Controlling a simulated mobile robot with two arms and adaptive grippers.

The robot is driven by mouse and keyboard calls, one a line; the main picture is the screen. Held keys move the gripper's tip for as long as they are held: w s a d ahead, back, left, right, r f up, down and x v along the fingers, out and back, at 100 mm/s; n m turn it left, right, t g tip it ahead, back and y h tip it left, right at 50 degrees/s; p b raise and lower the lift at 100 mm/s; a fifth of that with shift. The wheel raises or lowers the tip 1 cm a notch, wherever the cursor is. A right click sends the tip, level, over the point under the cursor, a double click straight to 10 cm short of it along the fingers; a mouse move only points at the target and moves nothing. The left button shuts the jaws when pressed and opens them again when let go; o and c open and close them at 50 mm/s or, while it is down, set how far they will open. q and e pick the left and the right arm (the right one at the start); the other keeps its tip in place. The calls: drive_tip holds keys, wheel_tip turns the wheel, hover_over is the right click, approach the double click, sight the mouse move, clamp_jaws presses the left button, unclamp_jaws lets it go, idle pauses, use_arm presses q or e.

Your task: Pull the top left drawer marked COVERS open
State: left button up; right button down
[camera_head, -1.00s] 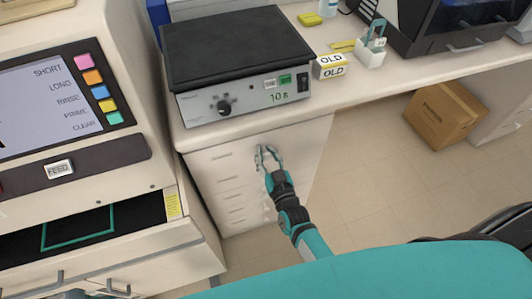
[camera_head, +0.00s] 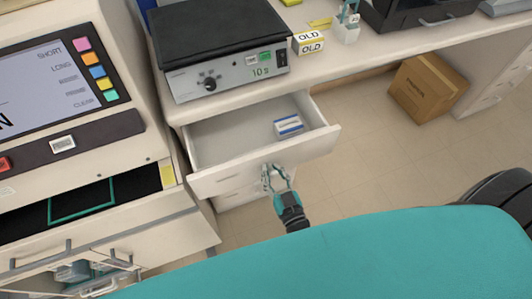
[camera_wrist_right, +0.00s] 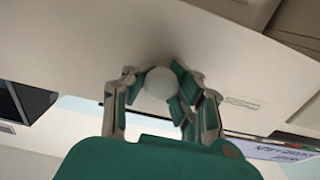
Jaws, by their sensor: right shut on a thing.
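The top drawer (camera_head: 232,174) of the white cabinet under the bench is pulled well out, its inside showing. A small white and blue box (camera_head: 289,125) lies in it toward the right; the rest of the visible floor is bare. My right gripper (camera_head: 275,176) is at the drawer's front. In the right wrist view its fingers (camera_wrist_right: 160,92) are closed around a round white knob (camera_wrist_right: 160,82) on the pale drawer front. The COVERS marking is too small to read. My left gripper is not in view.
A hot plate device (camera_head: 222,60) showing 10 s stands on the bench above the drawer. A staining machine (camera_head: 60,90) is close at the left. A cardboard box (camera_head: 424,87) sits on the floor at right. Floor right of the drawer is clear.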

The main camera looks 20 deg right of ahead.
drive_tip(key=s+p, duration=0.1)
drive_tip(key=s, duration=1.2)
drive_tip(key=shift+d+p, duration=0.2)
drive_tip(key=shift+p, duration=0.2)
drive_tip(key=shift+s, duration=0.1)
drive_tip(key=c, duration=1)
unclamp_jaws()
drive_tip(key=s, duration=1.2)
drive_tip(key=shift+d, duration=0.2)
